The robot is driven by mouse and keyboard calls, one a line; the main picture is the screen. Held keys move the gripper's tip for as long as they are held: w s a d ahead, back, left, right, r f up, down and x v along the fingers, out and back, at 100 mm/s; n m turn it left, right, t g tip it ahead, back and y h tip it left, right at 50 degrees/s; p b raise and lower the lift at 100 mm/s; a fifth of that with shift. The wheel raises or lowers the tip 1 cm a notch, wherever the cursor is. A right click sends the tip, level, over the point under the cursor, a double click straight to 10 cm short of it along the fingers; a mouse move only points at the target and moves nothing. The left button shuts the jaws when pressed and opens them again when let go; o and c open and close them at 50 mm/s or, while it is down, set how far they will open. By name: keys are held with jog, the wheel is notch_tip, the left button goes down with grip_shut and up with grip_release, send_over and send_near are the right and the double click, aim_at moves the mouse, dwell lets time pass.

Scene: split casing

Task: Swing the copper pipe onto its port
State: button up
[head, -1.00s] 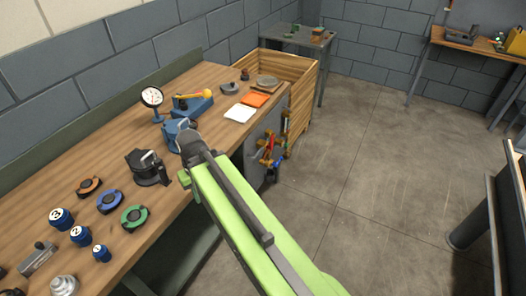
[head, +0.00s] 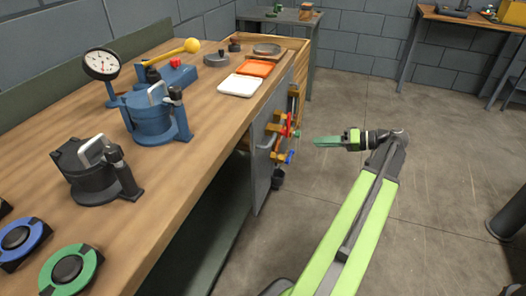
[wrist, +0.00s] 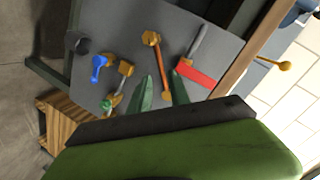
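The copper pipe (wrist: 159,62) shows in the wrist view as a thin orange-brown tube on a grey panel (wrist: 122,27). A brass fitting (wrist: 151,38) is at its upper end; its lower end shows between my fingers. I cannot tell which fitting is its port. My gripper (wrist: 160,78) has its two green fingers spread, with nothing held. In the head view my gripper (head: 328,141) points left toward the panel (head: 262,165) at the bench's end, with a gap between them. The pipe is too small to pick out there.
Close to the pipe on the panel are a red handle (wrist: 195,75), a blue handle (wrist: 97,65) and a green knob (wrist: 107,103). The wooden bench (head: 185,185) stands left, with a wooden crate (head: 292,50) behind the panel.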

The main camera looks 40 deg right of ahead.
jog(key=d, duration=0.1)
jog(key=b, duration=0.4)
send_near(278, 141)
jog(key=shift+t, duration=0.3)
jog(key=x, duration=1)
jog(key=shift+d+f, duration=0.25)
jog(key=shift+f, duration=0.15)
grip_shut()
jog(key=shift+a, duration=0.2)
jog(key=shift+w+d+f, duration=0.1)
